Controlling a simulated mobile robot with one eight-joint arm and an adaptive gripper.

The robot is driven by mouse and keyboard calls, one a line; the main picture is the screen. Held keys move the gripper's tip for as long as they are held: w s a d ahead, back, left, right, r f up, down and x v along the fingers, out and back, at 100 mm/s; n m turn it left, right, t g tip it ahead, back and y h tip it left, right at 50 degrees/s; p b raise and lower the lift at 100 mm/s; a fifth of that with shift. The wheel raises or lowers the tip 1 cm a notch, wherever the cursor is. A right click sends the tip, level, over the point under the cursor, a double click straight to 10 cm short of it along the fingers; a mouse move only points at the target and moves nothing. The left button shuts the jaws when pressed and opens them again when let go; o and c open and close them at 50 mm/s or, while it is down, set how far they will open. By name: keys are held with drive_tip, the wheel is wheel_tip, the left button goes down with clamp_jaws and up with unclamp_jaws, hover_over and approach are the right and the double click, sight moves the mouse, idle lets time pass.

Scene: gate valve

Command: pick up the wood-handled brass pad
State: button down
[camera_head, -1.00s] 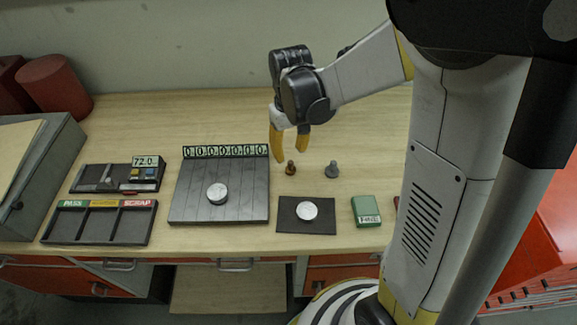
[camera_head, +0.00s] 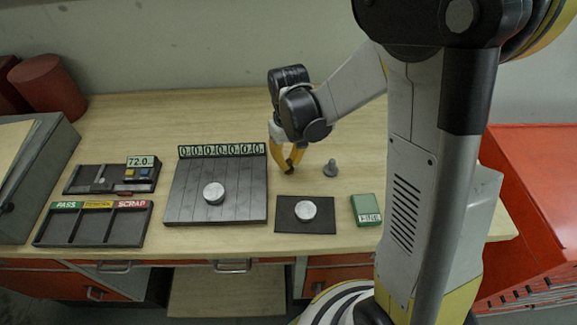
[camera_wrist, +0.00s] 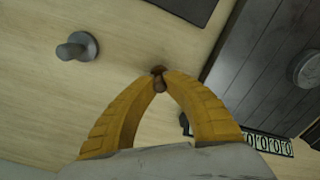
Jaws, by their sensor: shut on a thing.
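The wood-handled brass pad (camera_head: 289,170) is a small brown piece at my fingertips, mostly hidden by them in the head view. In the wrist view its brown top (camera_wrist: 159,71) shows between the tips. My gripper (camera_head: 289,163) has yellow fingers pointing down. In the wrist view the fingers of my gripper (camera_wrist: 160,84) meet around the pad and are shut on it. I cannot tell whether the pad touches the table or is lifted.
A grey pad (camera_head: 330,168) stands just right of my gripper. A dark ribbed plate (camera_head: 240,205) with a silver disc lies left. A black mat (camera_head: 290,227) with another disc and a green box (camera_head: 365,209) are in front. Sorting tray (camera_head: 92,226) lies far left.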

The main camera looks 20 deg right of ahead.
sight(288, 160)
drive_tip(key=shift+r, duration=0.1)
drive_tip(key=shift+r+p, duration=0.3)
drive_tip(key=shift+r, duration=0.3)
wheel_tip(288, 160, up, 3)
drive_tip(key=shift+r+p, duration=0.1)
drive_tip(key=shift+p, duration=0.45)
drive_tip(key=s+d+r+p, duration=0.1)
drive_tip(key=s+d+r, duration=0.1)
drive_tip(key=d, duration=0.3)
drive_tip(key=s+d+r+p, duration=0.1)
drive_tip(key=s+d+r, duration=0.1)
drive_tip(key=d+r, duration=0.2)
drive_tip(key=shift+s+d+r, duration=0.25)
drive_tip(key=shift+s+d, duration=0.1)
drive_tip(key=shift+d, duration=0.5)
drive_tip(key=shift+f, duration=0.1)
